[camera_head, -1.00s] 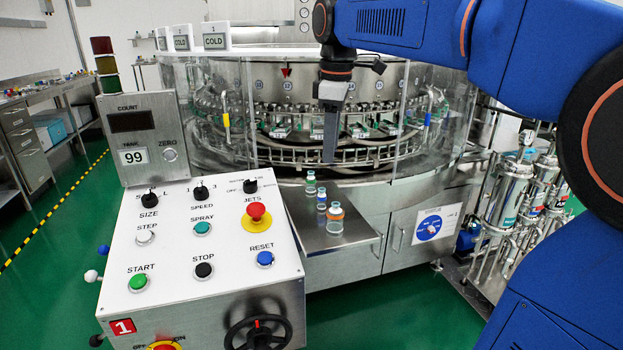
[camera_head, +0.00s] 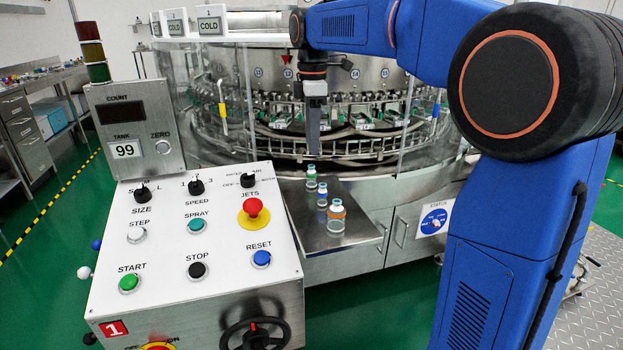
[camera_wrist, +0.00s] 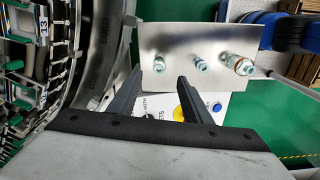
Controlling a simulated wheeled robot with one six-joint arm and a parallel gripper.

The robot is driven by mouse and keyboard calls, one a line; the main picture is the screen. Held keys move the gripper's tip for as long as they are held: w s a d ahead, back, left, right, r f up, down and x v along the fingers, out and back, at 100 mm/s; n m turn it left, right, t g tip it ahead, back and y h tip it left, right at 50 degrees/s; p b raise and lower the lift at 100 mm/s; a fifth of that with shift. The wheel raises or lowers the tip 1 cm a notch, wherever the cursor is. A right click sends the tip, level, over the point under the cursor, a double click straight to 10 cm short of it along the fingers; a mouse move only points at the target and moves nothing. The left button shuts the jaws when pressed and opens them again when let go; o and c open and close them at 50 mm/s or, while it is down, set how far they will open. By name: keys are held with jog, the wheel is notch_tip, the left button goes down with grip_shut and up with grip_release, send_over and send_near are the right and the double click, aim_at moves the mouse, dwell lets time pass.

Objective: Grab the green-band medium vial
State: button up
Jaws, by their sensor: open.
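The green-band vial (camera_head: 311,178) stands upright on a steel shelf (camera_head: 354,238) at the front of the washer. It is the farthest back of three vials in a row. A blue-band vial (camera_head: 322,196) and a larger orange-band vial (camera_head: 337,216) stand in front of it. My gripper (camera_head: 313,153) points down, open and empty, just above the green-band vial in the head view. In the wrist view, the open fingers (camera_wrist: 160,76) show the green-band vial (camera_wrist: 159,64) beyond and between their tips, apart from them. Its band is hard to make out there.
The curved clear guard (camera_head: 390,120) and conveyor rail of the washer stand close behind the vials. A control panel (camera_head: 170,235) with buttons, knobs and a handwheel stands to the left of the shelf. Green floor is open in front of the shelf.

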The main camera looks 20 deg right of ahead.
aim_at(311, 166)
notch_tip(311, 166, down, 10)
jog(key=shift+w+a+r, duration=0.1)
jog(key=shift+a+r, duration=0.05)
dwell(0.5)
jog(key=shift+c, duration=0.7)
jog(key=c, duration=1)
